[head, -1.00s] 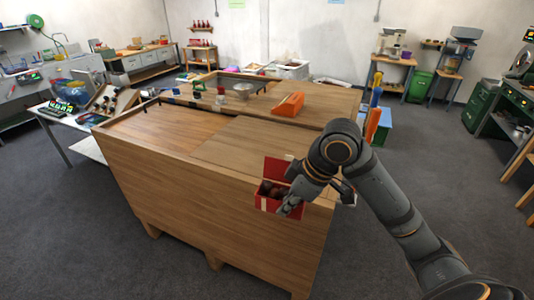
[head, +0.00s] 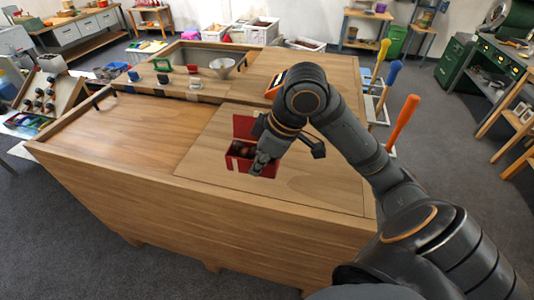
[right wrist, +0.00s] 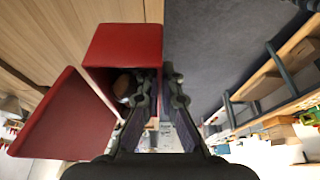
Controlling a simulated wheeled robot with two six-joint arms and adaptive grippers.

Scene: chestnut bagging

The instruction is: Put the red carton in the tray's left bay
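The red carton (head: 243,164) is open, with its lid swung up, and holds brown round things that look like chestnuts. In the head view it is over the right part of the wooden worktop; whether it touches the wood is unclear. My right gripper (head: 262,163) is at its right side. In the right wrist view the carton (right wrist: 125,45) has one wall between the fingers of the gripper (right wrist: 160,100), one finger inside and one outside. I cannot clearly make out a tray with bays. My left gripper is not in view.
The wooden worktop (head: 130,130) is bare at the left. An orange item (head: 275,80) lies behind my right arm. Coloured handles (head: 402,122) stand off the right edge.

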